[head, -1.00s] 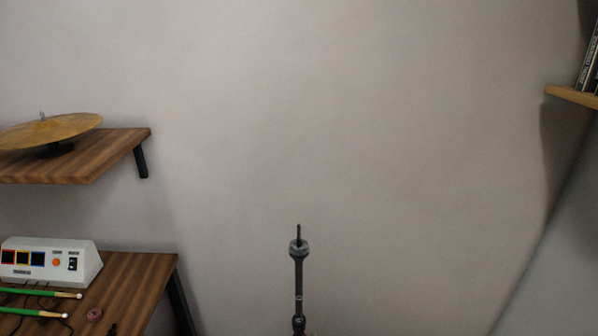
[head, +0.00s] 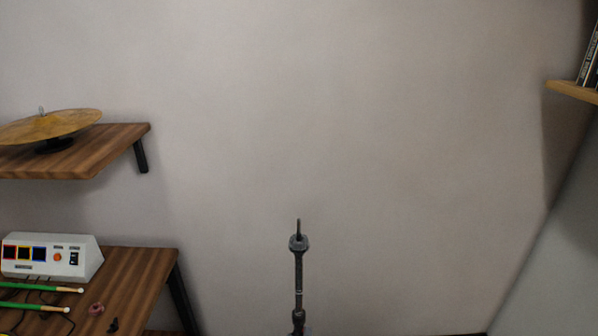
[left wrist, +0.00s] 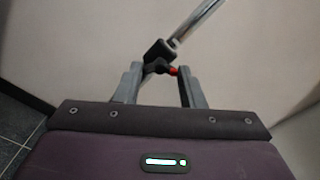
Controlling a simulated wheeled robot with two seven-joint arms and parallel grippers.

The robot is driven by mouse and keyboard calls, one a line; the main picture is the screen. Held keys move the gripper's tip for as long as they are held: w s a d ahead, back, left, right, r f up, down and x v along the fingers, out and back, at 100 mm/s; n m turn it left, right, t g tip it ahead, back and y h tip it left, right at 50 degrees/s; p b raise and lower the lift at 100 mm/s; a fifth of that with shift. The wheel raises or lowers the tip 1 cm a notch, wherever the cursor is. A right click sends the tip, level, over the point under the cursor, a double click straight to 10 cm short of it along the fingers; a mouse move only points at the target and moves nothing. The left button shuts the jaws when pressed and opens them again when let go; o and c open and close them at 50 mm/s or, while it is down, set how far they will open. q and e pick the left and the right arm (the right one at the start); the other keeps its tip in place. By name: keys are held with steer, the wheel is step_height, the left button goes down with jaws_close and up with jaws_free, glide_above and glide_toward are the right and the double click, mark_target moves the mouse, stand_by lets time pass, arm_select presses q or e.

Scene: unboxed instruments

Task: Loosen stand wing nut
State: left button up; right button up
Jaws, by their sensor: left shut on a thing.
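The stand (head: 299,270) rises as a thin dark upright pole with a threaded tip at the bottom middle of the head view. In the left wrist view its silver tube (left wrist: 195,20) runs down at a slant into a black collar (left wrist: 160,50). A small dark wing nut (left wrist: 155,68) sits just below the collar, with a red part at its right. My left gripper (left wrist: 160,71) is shut on the wing nut, its two grey fingers on either side. The fingertips partly hide the nut. I cannot make out my left gripper in the head view. My right gripper is not in view.
A cymbal (head: 50,126) lies on a wooden shelf (head: 120,140) at the left. Below, a wooden table (head: 140,275) holds a white control box (head: 85,262) and green sticks (head: 40,287). Another shelf (head: 572,91) with books is at the upper right. The space around the pole is clear.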

arm_select(q)
steer(key=shift+n, duration=0.5)
steer(key=n, duration=0.4)
steer(key=shift+n, duration=0.4)
steer(key=shift+n, duration=0.6)
steer(key=o, duration=1)
